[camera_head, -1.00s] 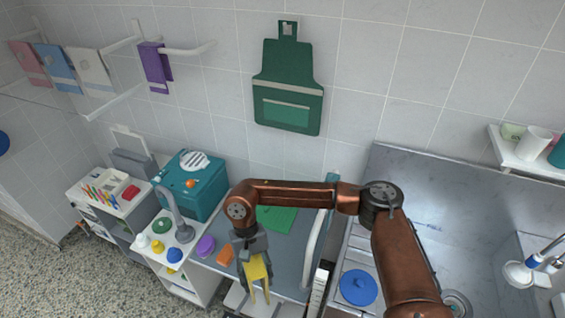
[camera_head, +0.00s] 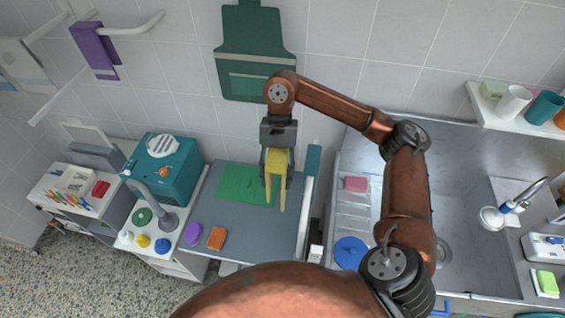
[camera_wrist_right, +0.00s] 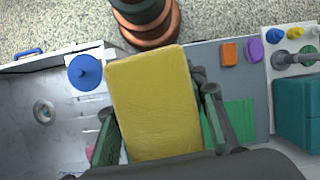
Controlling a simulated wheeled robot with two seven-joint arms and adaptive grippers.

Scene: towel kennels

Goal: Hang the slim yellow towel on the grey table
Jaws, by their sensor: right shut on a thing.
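My right gripper (camera_head: 275,195) is shut on the slim yellow towel (camera_head: 277,161). It holds the towel above the grey table (camera_head: 236,230), in front of the green mat in the head view. In the right wrist view the towel (camera_wrist_right: 155,100) fills the middle as a folded yellow strip between the fingers. A white rail (camera_head: 305,215) runs along the table's right side, with a teal piece (camera_head: 312,162) at its far end. The gripper and towel appear left of this rail. My left gripper is out of view.
A green mat (camera_head: 238,184), an orange block (camera_head: 217,238) and a purple disc (camera_head: 193,233) lie on the grey table. A teal box (camera_head: 160,172) stands left, a sink counter (camera_head: 462,150) right.

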